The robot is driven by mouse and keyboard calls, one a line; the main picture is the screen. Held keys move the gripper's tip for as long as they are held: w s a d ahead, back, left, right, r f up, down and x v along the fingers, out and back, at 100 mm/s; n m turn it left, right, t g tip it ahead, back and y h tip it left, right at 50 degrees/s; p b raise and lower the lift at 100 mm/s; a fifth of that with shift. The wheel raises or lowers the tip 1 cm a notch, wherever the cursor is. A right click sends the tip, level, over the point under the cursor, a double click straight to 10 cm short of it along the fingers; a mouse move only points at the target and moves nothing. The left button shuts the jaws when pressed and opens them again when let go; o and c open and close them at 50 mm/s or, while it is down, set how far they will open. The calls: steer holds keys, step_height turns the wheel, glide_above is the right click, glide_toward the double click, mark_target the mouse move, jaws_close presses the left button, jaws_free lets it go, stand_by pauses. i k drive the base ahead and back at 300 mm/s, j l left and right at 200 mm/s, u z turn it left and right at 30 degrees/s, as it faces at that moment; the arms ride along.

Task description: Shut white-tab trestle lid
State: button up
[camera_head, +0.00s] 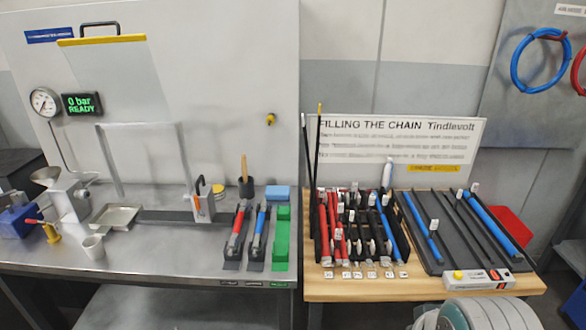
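On the wooden table at the right, a dark rack (405,252) holds red, black and blue tubes, several with small white tabs (354,187). More white tabs (434,224) show on a dark tray (415,207) with blue tubes and black rods beside it. Two thin black rods stand upright at the rack's left, one yellow-tipped (319,108). I cannot tell which part is the white-tab trestle lid, or whether it is open.
A metal bench (190,258) at the left carries a funnel machine (65,192), a metal tray (113,216), a cup (94,247) and red and blue tools. A raised clear guard (110,75) has a yellow edge. A red bin (512,227) is behind the table's right.

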mark_target(305, 129)
steer(key=i+j+z, duration=0.1)
steer(key=j, duration=0.3)
steer(key=i+j+z, duration=0.15)
steer(key=j, duration=0.25)
steer(key=i+j+z, duration=0.1)
steer(key=j, duration=0.3)
steer(key=i+j+z, duration=0.1)
steer(key=j, duration=0.3)
steer(key=i, duration=0.05)
